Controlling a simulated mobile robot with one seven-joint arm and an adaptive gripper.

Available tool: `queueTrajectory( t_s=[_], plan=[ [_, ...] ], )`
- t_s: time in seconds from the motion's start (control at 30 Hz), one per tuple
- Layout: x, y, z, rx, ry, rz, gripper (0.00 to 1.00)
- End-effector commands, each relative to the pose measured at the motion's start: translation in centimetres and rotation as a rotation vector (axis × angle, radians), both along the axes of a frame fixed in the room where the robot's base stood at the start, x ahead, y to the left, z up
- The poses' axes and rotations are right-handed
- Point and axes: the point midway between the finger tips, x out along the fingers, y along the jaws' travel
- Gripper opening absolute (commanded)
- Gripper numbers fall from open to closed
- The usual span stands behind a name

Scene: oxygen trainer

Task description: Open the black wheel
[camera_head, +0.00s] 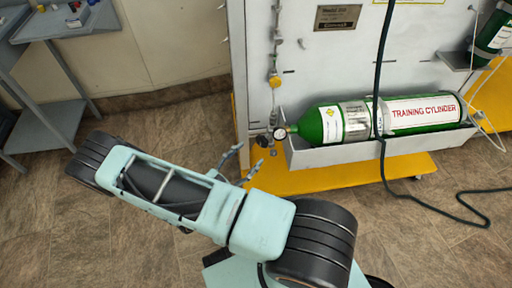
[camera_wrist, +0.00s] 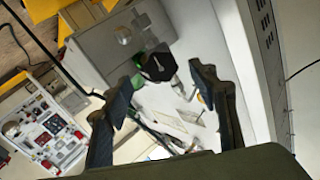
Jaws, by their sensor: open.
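The black wheel (camera_head: 262,140) is a small dark knob at the valve end, left of the green training cylinder (camera_head: 333,124). In the wrist view a black, many-sided knob (camera_wrist: 157,66), apparently this wheel, shows just beyond my fingertips, with a bit of green behind it. My gripper (camera_head: 249,160) is just below and left of the wheel in the head view. In the wrist view my gripper (camera_wrist: 165,88) is open, its fingers spread to either side of the knob's line. I see nothing held. Whether a finger touches the knob, I cannot tell.
A round pressure gauge (camera_head: 280,133) sits right beside the wheel. The cylinder lies in a grey tray (camera_head: 350,151) above a yellow base (camera_head: 350,177). A dark hose (camera_head: 381,80) hangs in front of the cylinder. A grey side table (camera_head: 47,127) stands at the left.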

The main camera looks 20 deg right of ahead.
Motion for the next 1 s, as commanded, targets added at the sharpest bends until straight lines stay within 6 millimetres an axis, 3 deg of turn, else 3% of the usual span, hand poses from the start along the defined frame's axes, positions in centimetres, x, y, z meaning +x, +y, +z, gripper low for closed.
queueTrajectory(
  t_s=[0.1, 0.33, 1.0],
  plan=[
    [-1.0, 2.3, 0.0, 0.001, 0.001, 0.002, 0.54],
    [-2.3, 4.8, 0.0, 0.001, 0.001, -0.001, 0.54],
    [-2.5, 5.1, 0.2, 0.007, -0.011, -0.007, 0.54]
  ],
)
